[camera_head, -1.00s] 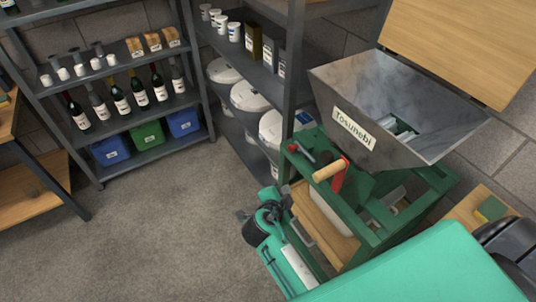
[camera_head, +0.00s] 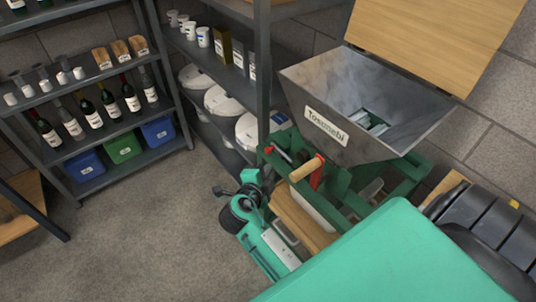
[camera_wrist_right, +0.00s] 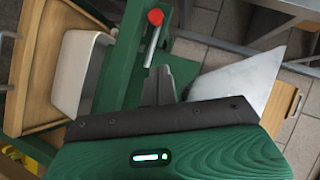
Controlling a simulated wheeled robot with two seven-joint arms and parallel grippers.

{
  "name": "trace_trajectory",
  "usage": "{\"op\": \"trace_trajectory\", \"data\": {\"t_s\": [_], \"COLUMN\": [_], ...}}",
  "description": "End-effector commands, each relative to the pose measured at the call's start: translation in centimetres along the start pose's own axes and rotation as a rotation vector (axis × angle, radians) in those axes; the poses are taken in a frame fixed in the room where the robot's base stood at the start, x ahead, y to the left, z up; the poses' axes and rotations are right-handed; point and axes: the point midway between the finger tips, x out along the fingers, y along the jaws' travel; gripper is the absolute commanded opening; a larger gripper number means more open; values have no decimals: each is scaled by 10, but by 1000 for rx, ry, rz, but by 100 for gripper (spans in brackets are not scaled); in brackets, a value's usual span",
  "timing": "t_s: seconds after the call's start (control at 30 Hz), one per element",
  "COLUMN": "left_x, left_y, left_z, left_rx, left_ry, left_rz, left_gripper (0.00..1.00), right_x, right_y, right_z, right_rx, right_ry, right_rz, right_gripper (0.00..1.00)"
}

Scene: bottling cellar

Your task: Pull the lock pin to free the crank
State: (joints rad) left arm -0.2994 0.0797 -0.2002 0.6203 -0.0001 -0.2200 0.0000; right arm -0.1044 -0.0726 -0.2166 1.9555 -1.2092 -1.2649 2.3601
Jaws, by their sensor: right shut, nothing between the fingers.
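The lock pin (camera_head: 269,150), a grey shaft with a red knob, sits on the green frame (camera_head: 408,186) below the hopper; it also shows in the right wrist view (camera_wrist_right: 154,30). The crank, with a wooden handle (camera_head: 307,168) and red arm (camera_head: 318,178), is just right of the pin in the head view. My right gripper (camera_head: 266,176) is just below the pin in that view. In the wrist view its fingers (camera_wrist_right: 158,82) are shut and empty, with the tips near the pin's lower end; I cannot tell if they touch. My left gripper is out of view.
The grey metal hopper (camera_head: 312,85) labelled Tosunebi stands above the frame. A white container (camera_wrist_right: 84,70) and a wooden board (camera_wrist_right: 38,55) lie beside the frame. Shelves with bottles (camera_head: 90,114) and white tubs (camera_head: 222,103) stand behind. Floor (camera_head: 130,240) is clear at left.

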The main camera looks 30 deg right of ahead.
Motion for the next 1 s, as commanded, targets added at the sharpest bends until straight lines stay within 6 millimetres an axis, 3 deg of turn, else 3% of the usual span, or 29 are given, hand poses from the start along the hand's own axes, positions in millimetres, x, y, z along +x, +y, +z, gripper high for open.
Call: {"op": "trace_trajectory", "data": {"t_s": [0.33, 0.6, 1.0], "left_x": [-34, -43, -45], "left_y": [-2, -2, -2], "left_z": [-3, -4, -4], "left_rx": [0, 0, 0], "left_ry": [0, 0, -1], "left_rz": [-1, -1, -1], "left_gripper": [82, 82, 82], "right_x": [74, 92, 98], "right_y": [-6, -2, 0], "right_z": [-2, 22, 29], "right_rx": [-5, -2, -1], "right_ry": [2, -2, -2], "right_rz": [-3, 0, 0], "right_gripper": [0, 0, 0]}}
